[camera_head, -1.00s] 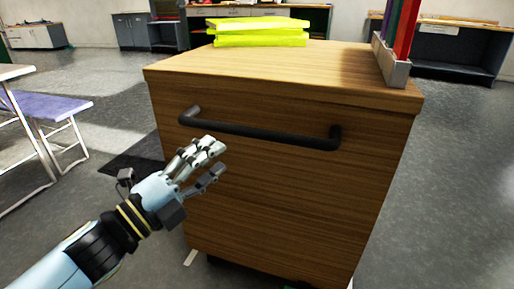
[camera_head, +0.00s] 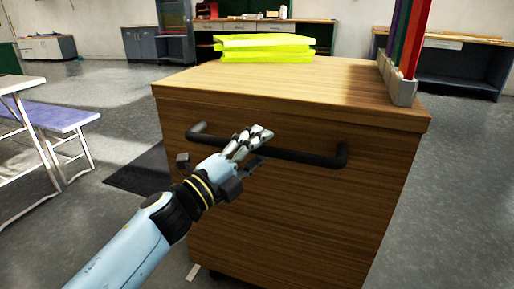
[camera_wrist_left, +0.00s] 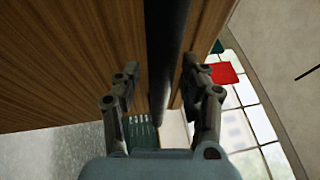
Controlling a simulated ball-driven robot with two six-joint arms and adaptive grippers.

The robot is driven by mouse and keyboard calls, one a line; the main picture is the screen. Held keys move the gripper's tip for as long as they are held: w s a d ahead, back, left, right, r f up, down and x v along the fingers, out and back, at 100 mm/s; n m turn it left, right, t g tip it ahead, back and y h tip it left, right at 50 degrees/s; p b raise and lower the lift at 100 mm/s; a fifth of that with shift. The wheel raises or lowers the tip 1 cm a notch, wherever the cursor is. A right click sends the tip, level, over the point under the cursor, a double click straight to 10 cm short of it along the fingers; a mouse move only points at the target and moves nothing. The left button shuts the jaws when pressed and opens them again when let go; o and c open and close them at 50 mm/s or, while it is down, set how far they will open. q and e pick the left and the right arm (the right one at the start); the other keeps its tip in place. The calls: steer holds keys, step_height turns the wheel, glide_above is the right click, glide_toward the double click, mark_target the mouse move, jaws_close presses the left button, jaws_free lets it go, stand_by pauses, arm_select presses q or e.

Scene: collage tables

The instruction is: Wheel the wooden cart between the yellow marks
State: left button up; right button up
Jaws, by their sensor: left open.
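The wooden cart (camera_head: 290,205) stands in front of me in the head view, with a dark bar handle (camera_head: 310,157) across its near face. My left gripper (camera_head: 262,136) is at the handle, left of its middle. In the left wrist view the fingers (camera_wrist_left: 160,90) are open, with the dark handle (camera_wrist_left: 166,50) running between them and the cart's wood face beyond. The fingers do not look closed on the bar. A small pale strip (camera_head: 193,271) lies on the floor by the cart's lower left; I cannot tell its colour. My right gripper is not in view.
Yellow folders (camera_head: 264,48) lie stacked on the cart top, and upright coloured binders (camera_head: 410,50) stand in a grey holder at its right edge. A purple bench (camera_head: 50,117) and a white table are at left. Grey floor is clear at right.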

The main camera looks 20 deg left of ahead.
arm_select(q)
jaws_close()
steer(key=shift+s+f, duration=0.1)
stand_by(0.4)
